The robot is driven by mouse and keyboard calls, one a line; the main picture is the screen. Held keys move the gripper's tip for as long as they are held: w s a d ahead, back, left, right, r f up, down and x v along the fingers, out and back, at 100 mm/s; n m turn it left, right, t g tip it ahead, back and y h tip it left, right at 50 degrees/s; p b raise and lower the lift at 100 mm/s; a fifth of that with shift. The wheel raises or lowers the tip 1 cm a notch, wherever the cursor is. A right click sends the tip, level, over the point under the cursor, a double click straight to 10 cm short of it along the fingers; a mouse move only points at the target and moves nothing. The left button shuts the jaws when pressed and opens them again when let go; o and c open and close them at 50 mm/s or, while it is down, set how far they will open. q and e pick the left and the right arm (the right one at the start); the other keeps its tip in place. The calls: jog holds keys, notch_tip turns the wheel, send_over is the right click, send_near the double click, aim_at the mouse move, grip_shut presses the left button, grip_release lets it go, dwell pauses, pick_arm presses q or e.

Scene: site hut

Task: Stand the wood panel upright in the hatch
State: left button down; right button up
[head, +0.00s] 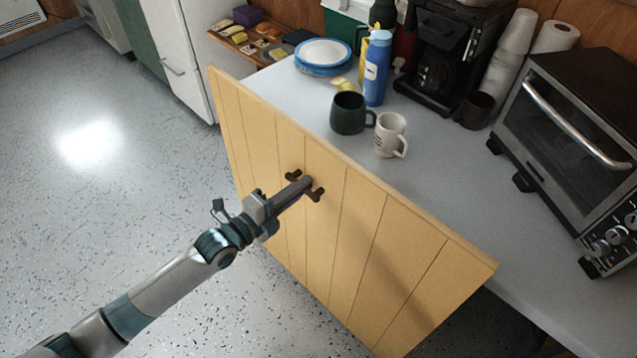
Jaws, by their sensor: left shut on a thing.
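The wood panel (350,240) is pale yellow with vertical plank grooves. It stands on edge in front of the grey counter, roughly upright, and covers much of the counter's front edge. A dark handle (316,194) sits on its near face. My left gripper (305,183) is shut on this handle, its arm coming in from the lower left. I cannot make out the hatch; the panel hides most of what lies under the counter. Whether the panel's lower edge touches the floor is not clear. My right gripper is out of view.
On the counter (450,180) stand a dark green mug (348,113), a white mug (391,135), a blue bottle (376,68), plates (323,54), a coffee maker (447,60) and a toaster oven (570,130). The speckled floor (110,200) at left is clear.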

pick_arm(q)
jog(key=shift+s+a+r, duration=0.4)
jog(key=shift+r, duration=0.2)
jog(key=shift+r, duration=0.1)
